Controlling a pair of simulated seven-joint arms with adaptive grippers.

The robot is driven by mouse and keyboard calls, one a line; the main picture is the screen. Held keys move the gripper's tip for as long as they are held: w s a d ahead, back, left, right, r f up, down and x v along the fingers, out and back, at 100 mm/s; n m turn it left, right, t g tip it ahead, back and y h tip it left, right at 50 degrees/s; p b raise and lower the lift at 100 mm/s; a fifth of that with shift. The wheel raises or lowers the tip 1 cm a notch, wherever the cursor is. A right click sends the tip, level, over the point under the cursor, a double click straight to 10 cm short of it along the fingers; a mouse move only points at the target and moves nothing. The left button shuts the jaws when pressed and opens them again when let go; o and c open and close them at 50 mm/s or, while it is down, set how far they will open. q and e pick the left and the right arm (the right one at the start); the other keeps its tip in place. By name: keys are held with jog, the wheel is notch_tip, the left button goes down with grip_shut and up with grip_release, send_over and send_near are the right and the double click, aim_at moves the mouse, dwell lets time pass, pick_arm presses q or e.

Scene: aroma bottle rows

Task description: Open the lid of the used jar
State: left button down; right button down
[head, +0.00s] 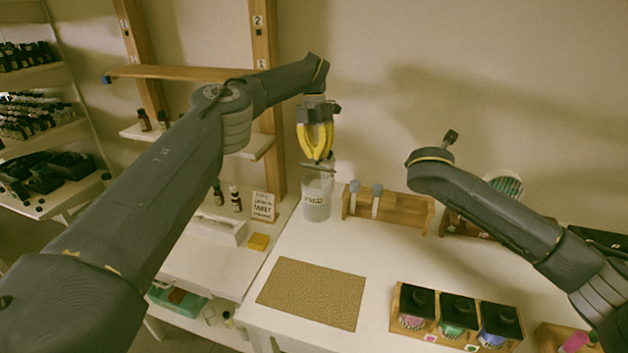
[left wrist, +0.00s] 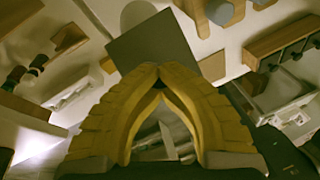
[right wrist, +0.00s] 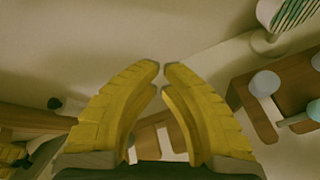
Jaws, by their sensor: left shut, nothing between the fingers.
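The used jar (head: 316,198) is a pale, translucent jar with a printed label, standing upright at the table's back left in the head view. A thin dark plate (head: 319,167), which looks like its lid, lies just above its mouth; whether it touches the rim is unclear. My left gripper (head: 318,158) points down directly above this plate, shut and empty. In the left wrist view its yellow fingertips (left wrist: 158,67) meet, with a dark square panel beyond them. My right gripper (right wrist: 161,66) has a small gap between its fingertips and holds nothing; its fingers are hidden in the head view.
A wooden rack with stoppered tubes (head: 389,206) stands close to the jar's right. A brown mat (head: 313,292) lies bare in front. Black-topped bottles in a wooden holder (head: 457,318) sit front right. A wooden shelf post (head: 265,95) rises behind left. The middle table is clear.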

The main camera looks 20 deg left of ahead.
pick_arm(q)
jog(key=shift+d+f, duration=0.2)
jog(key=shift+f, duration=0.05)
pick_arm(e)
jog(key=s+a+f+n, duration=0.25)
jog(key=s+a, duration=0.65)
jog(key=a, duration=0.5)
jog(key=n+t, duration=0.1)
jog(key=n, duration=0.3)
send_near(315, 191)
jog(key=shift+y, duration=0.3)
jog(key=x, duration=0.7)
jog(key=shift+d+f, duration=0.1)
jog(key=shift+w+r, duration=1.25)
jog(key=shift+r, duration=0.3)
jog(key=shift+w+r, duration=0.4)
jog(key=shift+r, duration=0.2)
